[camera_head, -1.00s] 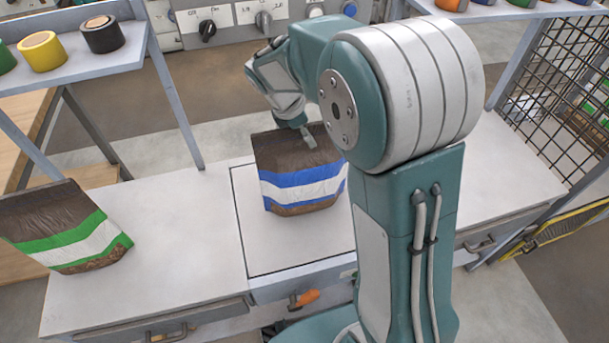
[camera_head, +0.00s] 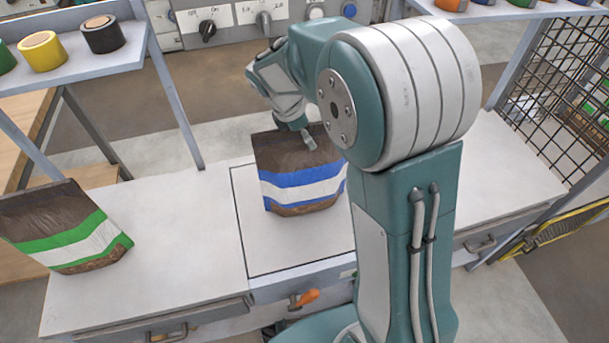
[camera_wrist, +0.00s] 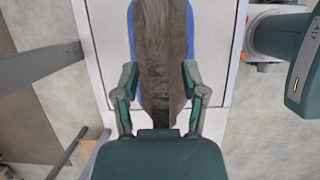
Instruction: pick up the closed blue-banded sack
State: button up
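The blue-banded sack (camera_head: 301,186) stands upright on the square plate in the middle of the bench. It is brown with a blue, white and blue band, and its top edge looks closed. In the wrist view the sack (camera_wrist: 161,45) is seen from above, between the two fingers. My gripper (camera_wrist: 160,98) is open, with one finger on each side of the sack's top. The fingers look close to the sack's sides; I cannot tell whether they touch. In the head view my gripper (camera_head: 308,140) is at the sack's top edge, partly hidden by my arm.
A green-banded sack (camera_head: 64,230) leans at the bench's left end. A shelf (camera_head: 75,58) with tape rolls rises at the back left, its post behind the bench. A wire mesh panel (camera_head: 560,95) stands at the right. The bench top (camera_head: 180,220) between the sacks is clear.

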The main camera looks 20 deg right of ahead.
grip_shut()
jog(key=shift+r, duration=0.15)
